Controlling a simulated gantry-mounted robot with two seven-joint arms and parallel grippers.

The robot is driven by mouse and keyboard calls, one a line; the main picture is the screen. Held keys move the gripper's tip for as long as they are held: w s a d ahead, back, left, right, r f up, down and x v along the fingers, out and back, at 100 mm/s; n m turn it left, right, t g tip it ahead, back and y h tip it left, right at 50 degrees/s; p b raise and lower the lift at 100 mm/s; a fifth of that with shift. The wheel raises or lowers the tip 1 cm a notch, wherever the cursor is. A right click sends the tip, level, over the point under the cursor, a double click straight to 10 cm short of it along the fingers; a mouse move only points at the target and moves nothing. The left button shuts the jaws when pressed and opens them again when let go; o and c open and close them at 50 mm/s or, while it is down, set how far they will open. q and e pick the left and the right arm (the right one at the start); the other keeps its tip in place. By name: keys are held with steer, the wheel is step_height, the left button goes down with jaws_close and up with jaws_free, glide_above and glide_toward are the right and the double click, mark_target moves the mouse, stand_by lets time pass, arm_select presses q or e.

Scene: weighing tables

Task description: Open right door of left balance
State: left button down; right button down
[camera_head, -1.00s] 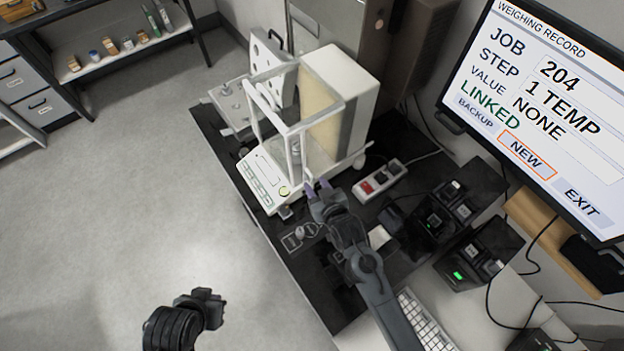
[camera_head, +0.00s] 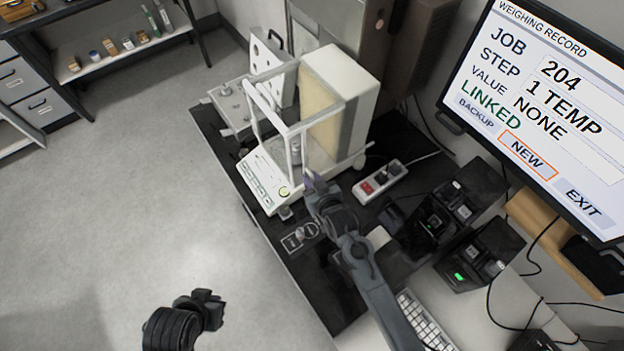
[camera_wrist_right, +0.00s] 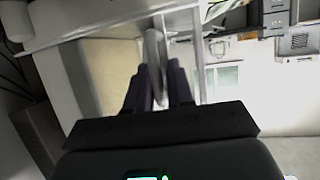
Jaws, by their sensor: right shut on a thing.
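The left balance (camera_head: 265,178) is white, with a clear glass draft shield framed in white and a tall housing behind it. Its right door (camera_head: 322,152) is the glass side facing my right arm. My right gripper (camera_head: 311,179) is at the lower front of that side. In the right wrist view, its dark fingers (camera_wrist_right: 158,88) are closed around a pale upright door handle (camera_wrist_right: 153,55). How far the door stands open is hard to tell. My left gripper (camera_head: 207,303) hangs over the floor, away from the balance; its jaw opening is unclear.
A power strip (camera_head: 380,178) with a red switch lies right of the balance. Small dark devices (camera_head: 435,225) and a keyboard (camera_head: 424,322) are farther right, below a monitor (camera_head: 545,110).

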steer(key=w+d, duration=0.2)
steer(key=d, duration=0.1)
steer(key=w+d, duration=0.2)
steer(key=d, duration=0.1)
steer(key=w+d, duration=0.2)
steer(key=d, duration=0.2)
steer(key=c, duration=1.2)
jaws_free()
steer(key=shift+a, duration=0.1)
steer(key=shift+o, duration=0.2)
steer(key=shift+s, duration=0.1)
steer(key=p, duration=0.2)
glide_toward(338, 156)
steer(key=v, duration=0.4)
steer(key=shift+s+r, duration=0.2)
steer(key=shift+s, duration=0.15)
